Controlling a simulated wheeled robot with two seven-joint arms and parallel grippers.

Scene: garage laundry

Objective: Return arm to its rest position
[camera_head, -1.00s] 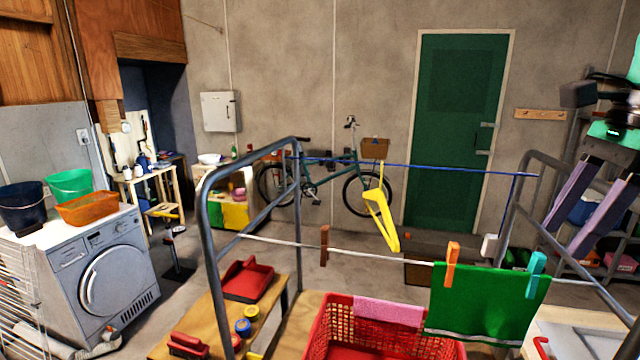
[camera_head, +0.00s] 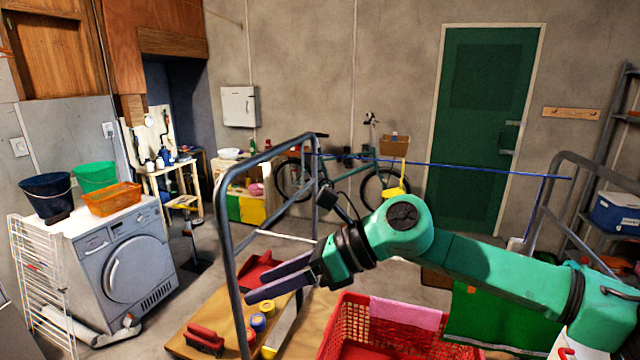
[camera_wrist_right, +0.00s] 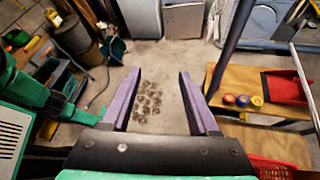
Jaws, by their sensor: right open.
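My green right arm (camera_head: 500,268) reaches in from the right, across the middle of the head view, in front of the drying rack (camera_head: 225,215). Its gripper (camera_head: 252,288) points left, with two purple fingers apart and nothing between them. It appears over the rack's left side, near the wooden bench. In the right wrist view, the gripper (camera_wrist_right: 158,80) also shows open and empty, with bare stained floor beyond the fingers. My left gripper is not in view.
A red basket (camera_head: 400,345) with a pink cloth (camera_head: 408,312) stands below the arm. A wooden bench (camera_head: 205,325) holds a red dustpan and tape rolls. A washing machine (camera_head: 125,265) stands at left. Floor between machine and bench is clear.

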